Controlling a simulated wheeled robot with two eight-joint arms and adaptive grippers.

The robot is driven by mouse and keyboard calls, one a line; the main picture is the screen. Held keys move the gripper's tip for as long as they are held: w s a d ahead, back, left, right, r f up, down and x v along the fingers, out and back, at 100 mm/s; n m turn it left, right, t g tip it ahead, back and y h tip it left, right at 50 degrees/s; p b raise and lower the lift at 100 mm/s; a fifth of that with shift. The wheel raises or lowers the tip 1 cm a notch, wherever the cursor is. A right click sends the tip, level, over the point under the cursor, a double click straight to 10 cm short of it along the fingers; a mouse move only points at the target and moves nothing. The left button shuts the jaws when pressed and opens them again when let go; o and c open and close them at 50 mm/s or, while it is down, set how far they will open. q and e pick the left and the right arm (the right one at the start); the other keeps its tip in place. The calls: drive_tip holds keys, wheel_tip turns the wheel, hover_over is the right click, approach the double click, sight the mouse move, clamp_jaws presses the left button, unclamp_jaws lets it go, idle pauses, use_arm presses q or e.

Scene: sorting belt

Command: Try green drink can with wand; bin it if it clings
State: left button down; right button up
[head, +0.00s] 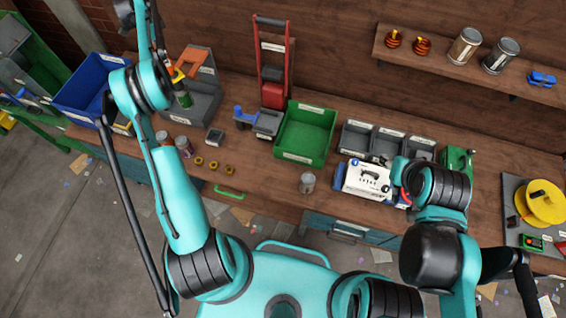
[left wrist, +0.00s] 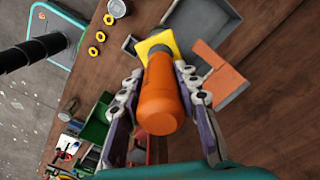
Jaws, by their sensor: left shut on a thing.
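My left gripper (left wrist: 160,100) is shut on the orange handle (left wrist: 160,95) of a tool with a yellow collar (left wrist: 155,45), which I take for the wand. In the head view the orange and yellow wand (head: 179,74) is at the grey holder (head: 204,105) at the back left. A dark green piece (head: 183,98) shows just below it; I cannot tell if it is the wand's lower part or a can. No green drink can is clear. A pale can (head: 307,182) stands at the front. My right arm is bent at the right; its fingers are hidden.
A green bin (head: 325,147) stands mid-bench, a blue bin (head: 82,112) at the left, and small grey bins (head: 355,140) right of centre. Yellow rings (head: 213,165) and small cans (head: 184,146) lie near the left front. A white device (head: 365,180) sits near my right arm.

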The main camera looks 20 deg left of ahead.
use_arm(q)
drive_tip(key=shift+w+a, duration=0.15)
drive_tip(key=shift+a, duration=0.4)
drive_tip(key=shift+d, duration=0.1)
drive_tip(key=shift+w+f+b, duration=0.2)
drive_tip(key=shift+f+b, duration=0.4)
drive_tip(key=shift+f, duration=0.6)
drive_tip(key=shift+w+f+b, duration=0.15)
drive_tip(key=shift+f+b, duration=0.4)
drive_tip(key=shift+f, duration=0.6)
drive_tip(key=shift+w+f+b, duration=0.2)
drive_tip(key=shift+f+b, duration=0.4)
drive_tip(key=shift+f, duration=0.6)
drive_tip(key=shift+r, duration=0.1)
